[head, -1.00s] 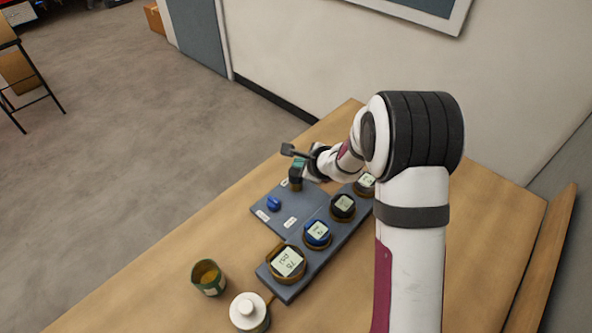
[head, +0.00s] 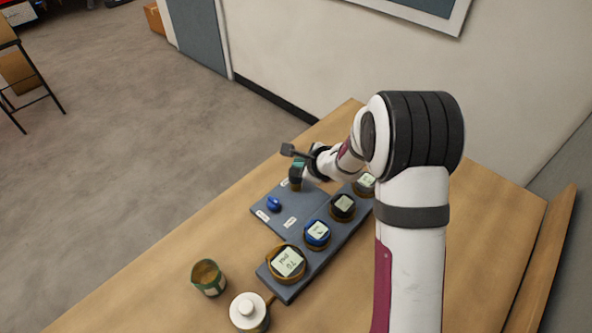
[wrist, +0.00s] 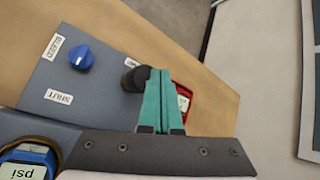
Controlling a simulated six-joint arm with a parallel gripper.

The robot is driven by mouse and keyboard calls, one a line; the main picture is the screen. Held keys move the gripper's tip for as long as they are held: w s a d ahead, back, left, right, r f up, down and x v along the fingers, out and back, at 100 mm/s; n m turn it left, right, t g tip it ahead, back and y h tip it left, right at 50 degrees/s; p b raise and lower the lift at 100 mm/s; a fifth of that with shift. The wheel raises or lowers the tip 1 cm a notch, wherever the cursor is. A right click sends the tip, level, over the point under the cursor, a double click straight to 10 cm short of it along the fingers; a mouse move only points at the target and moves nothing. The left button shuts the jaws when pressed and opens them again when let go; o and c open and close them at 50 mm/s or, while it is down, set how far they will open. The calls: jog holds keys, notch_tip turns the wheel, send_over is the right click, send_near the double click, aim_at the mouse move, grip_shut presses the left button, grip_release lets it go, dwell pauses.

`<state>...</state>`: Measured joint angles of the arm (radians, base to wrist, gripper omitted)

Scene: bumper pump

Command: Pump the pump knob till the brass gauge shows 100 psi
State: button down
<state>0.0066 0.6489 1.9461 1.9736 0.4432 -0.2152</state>
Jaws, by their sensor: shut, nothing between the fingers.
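The brass gauge (head: 286,263) is at the near end of the grey gauge strip in the head view. Its pale display shows two digits over psi, which look like 70 but are too small to be sure. The pump knob (wrist: 133,79) is black and round, on the grey panel in the wrist view, partly covered by my gripper. My gripper (wrist: 152,72) has its teal fingers together with nothing between them, right beside the knob and overlapping it in view. In the head view my gripper (head: 298,163) is over the panel's far end; contact cannot be told.
A blue knob (wrist: 81,57) sits between BLEED and SHUT labels. A blue gauge (head: 317,233), a black gauge (head: 343,207) and another gauge (head: 366,183) line the strip. A green cup (head: 208,278) and white bottle (head: 249,312) stand nearby.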

aim_at(297, 171)
dwell(0.5)
jog(key=shift+f, duration=0.4)
jog(key=shift+f, duration=1.1)
dwell(0.7)
jog(key=shift+r, duration=1.5)
jog(key=shift+r, duration=2.5)
